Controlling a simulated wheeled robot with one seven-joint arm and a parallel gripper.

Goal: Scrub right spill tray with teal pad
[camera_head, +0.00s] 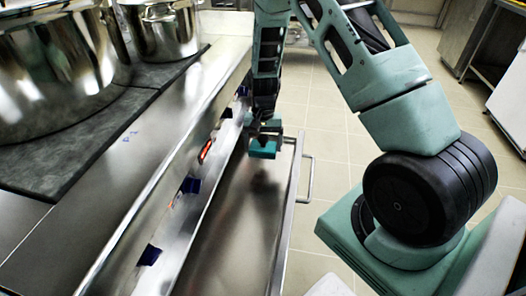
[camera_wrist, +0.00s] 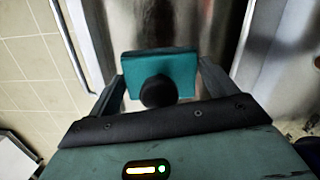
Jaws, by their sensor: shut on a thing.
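My gripper (camera_head: 265,132) points down over the metal spill tray (camera_head: 232,232) and is shut on the teal pad (camera_head: 262,150). In the wrist view the pad (camera_wrist: 175,66) is a flat teal block with a round black knob (camera_wrist: 158,91), between the two fingers. The pad is at or just above the tray floor; I cannot tell if it touches. A dark brownish patch (camera_head: 264,186) shows on the tray floor nearer than the pad; whether it is a stain or a reflection is unclear.
A bar handle (camera_head: 306,180) runs along the tray's right side. Blue knobs (camera_head: 190,185) line the stove front to the left, with a red-orange light among them. Large steel pots (camera_head: 62,62) stand on the dark cooktop (camera_head: 85,140). Tiled floor (camera_head: 335,140) lies open to the right.

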